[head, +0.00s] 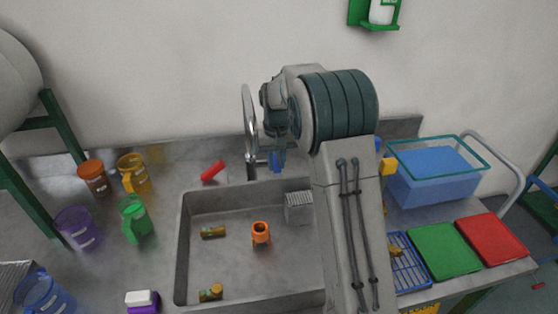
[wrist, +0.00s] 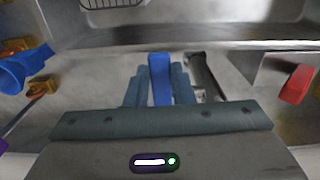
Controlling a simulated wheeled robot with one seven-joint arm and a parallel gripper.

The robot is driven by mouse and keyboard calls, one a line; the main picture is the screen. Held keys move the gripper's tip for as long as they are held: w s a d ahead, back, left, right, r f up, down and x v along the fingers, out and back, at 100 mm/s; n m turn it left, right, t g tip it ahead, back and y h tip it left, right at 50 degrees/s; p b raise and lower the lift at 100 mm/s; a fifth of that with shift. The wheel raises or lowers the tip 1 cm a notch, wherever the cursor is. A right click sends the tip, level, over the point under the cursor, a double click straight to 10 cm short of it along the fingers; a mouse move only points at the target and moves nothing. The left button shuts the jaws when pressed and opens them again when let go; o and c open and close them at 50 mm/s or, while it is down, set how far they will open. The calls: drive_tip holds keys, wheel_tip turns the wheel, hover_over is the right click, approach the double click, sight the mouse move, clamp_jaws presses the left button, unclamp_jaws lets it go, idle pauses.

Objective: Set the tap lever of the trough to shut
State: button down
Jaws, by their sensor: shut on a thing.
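The blue tap lever (wrist: 160,72) stands between the two fingers of my gripper (wrist: 161,86) in the wrist view. The fingers are shut on it, one on each side. In the head view a small patch of blue (head: 277,162) shows below my wrist, behind the sink; I cannot tell there how much is lever and how much is finger. The tall grey curved tap (head: 250,125) rises at the back rim of the trough (head: 183,235). A dark metal tube, likely part of the tap, lies right beside the fingers in the wrist view. The lever's base is hidden.
The trough holds an orange cup-like piece (head: 261,232), brass-coloured pieces (head: 213,232) and a grey block (head: 299,207). A red piece (head: 212,171) lies left of the tap. Coloured jugs (head: 135,217) stand at left. A blue tub (head: 432,175) and green board (head: 443,249) are at right.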

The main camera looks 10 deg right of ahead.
sight(275, 167)
drive_tip(key=shift+a+m, duration=0.15)
drive_tip(key=shift+m, duration=0.15)
drive_tip(key=c, duration=1.2)
unclamp_jaws()
drive_tip(key=shift+c, duration=0.2)
wheel_tip(275, 167, up, 14)
